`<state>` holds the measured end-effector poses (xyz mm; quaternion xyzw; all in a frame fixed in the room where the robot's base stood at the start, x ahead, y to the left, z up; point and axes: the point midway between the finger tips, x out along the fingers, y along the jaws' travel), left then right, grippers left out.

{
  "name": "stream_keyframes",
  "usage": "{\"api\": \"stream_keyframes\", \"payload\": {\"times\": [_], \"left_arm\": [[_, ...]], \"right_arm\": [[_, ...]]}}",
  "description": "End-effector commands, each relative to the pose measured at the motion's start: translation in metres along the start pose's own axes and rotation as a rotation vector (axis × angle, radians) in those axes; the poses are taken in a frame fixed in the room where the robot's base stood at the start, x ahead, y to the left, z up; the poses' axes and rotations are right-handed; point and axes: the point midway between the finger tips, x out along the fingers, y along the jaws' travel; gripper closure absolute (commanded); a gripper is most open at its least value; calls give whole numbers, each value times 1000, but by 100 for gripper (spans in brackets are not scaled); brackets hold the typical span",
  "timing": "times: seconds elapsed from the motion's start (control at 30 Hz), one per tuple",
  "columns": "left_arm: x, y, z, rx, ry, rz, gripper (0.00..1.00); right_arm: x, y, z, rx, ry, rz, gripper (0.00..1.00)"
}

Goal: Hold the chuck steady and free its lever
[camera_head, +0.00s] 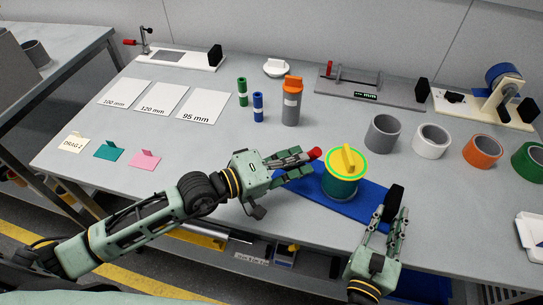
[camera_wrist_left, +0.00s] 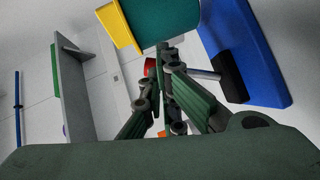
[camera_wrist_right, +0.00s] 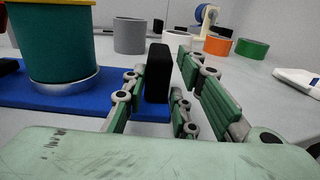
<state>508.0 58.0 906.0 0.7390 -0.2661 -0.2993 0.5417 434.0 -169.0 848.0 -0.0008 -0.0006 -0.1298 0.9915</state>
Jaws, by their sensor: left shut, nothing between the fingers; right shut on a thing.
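The chuck is a teal cylinder (camera_head: 340,188) with a yellow top and bar (camera_head: 348,158), upright on a blue base (camera_head: 366,203). Its lever has a red knob (camera_head: 314,153) at the chuck's upper left; a silver rod (camera_wrist_left: 203,74) shows in the left wrist view, partly hidden by the fingers. My left gripper (camera_head: 303,163) is shut and empty, its fingertips close beside the red knob; I cannot tell whether they touch it. My right gripper (camera_wrist_right: 158,95) is shut on the black block (camera_wrist_right: 158,72) at the base's right end.
A grey ring (camera_head: 382,134), white ring (camera_head: 431,140) and orange ring (camera_head: 482,151) stand behind at right. An orange-topped grey bottle (camera_head: 291,102) and small green (camera_head: 242,92) and blue (camera_head: 258,107) cylinders stand behind. Paper cards (camera_head: 162,98) lie at left. The table's front edge is close.

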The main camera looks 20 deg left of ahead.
Motion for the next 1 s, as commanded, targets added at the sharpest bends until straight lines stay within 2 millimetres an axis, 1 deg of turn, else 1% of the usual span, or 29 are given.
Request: {"api": "stream_keyframes", "payload": {"times": [0.03, 0.17, 0.4, 0.6, 0.8, 1.0], "left_arm": [[-5, 0, 0, 1, 0, -1, 100], [-25, 1, 1, 1, -2, -5, 100], [-77, 7, 2, 2, -3, -7, 100], [-111, 12, 3, -1, -3, -6, 100], [-129, 15, 2, 0, 0, -4, 100], [-136, 18, 3, 0, -1, 0, 100]], "right_arm": [[-1, 0, -5, 4, 12, 1, 100], [-1, 0, -5, 4, 12, 1, 100], [-1, 0, -5, 4, 12, 1, 100], [-1, 0, -5, 4, 12, 1, 100], [-1, 0, -5, 4, 12, 1, 100], [-1, 0, -5, 4, 12, 1, 100]]}}
